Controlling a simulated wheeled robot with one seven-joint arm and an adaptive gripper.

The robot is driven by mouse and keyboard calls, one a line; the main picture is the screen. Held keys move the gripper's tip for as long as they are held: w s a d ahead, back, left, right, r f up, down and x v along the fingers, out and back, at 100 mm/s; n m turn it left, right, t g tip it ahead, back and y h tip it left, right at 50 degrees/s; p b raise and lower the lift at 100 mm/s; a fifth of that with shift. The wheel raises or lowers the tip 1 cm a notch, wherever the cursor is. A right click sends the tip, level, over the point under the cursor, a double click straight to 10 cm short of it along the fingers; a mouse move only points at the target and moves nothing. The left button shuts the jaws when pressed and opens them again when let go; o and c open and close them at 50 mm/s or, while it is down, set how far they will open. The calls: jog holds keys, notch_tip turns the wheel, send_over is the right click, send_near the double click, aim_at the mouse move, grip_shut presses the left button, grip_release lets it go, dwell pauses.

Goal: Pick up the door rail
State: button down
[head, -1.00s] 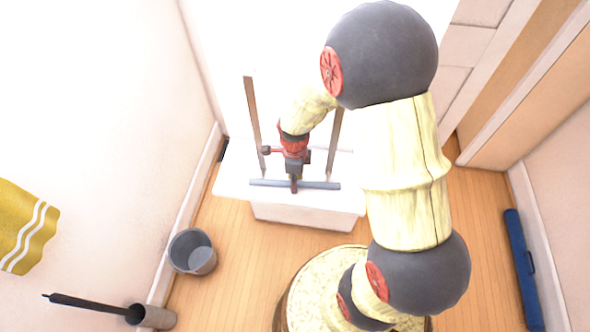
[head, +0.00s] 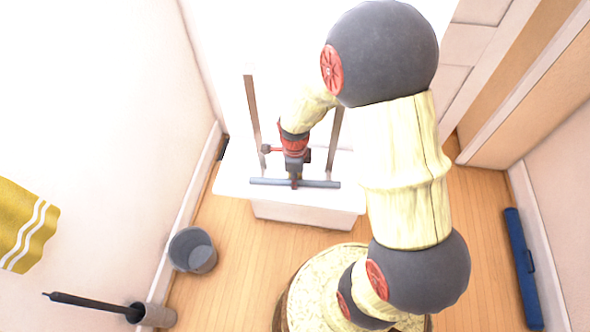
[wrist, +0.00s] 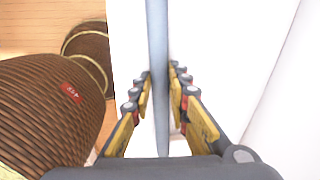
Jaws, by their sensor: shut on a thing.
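The door rail (head: 322,184) is a thin grey-blue bar. In the head view it lies crosswise, level with the front of the white surface. In the wrist view the rail (wrist: 157,45) runs lengthwise between my fingers. My gripper (head: 294,182) points down at the middle of the rail and is shut on it. In the wrist view the gripper's (wrist: 160,90) yellow-padded fingers stand on both sides of the bar. I cannot tell whether the rail touches the white surface or hangs just above it.
A white box-like unit (head: 300,212) stands below the rail, with two brown upright posts (head: 252,110) behind. A grey bucket (head: 192,250) and a brush holder (head: 155,316) stand at left. A blue object (head: 523,268) lies at right.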

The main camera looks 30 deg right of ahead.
jog(key=shift+r, duration=0.1)
jog(key=shift+r+p, duration=0.4)
jog(key=shift+r, duration=0.2)
jog(key=r, duration=0.1)
jog(key=r+p, duration=0.1)
jog(key=shift+d+r, duration=0.2)
jog(key=shift+r, duration=0.15)
jog(key=s+d+r+p, duration=0.3)
jog(key=s+d+r, duration=0.5)
jog(key=d, duration=0.3)
jog(key=shift+s+r+p, duration=0.2)
jog(key=shift+r+p, duration=0.15)
jog(key=shift+r, duration=0.1)
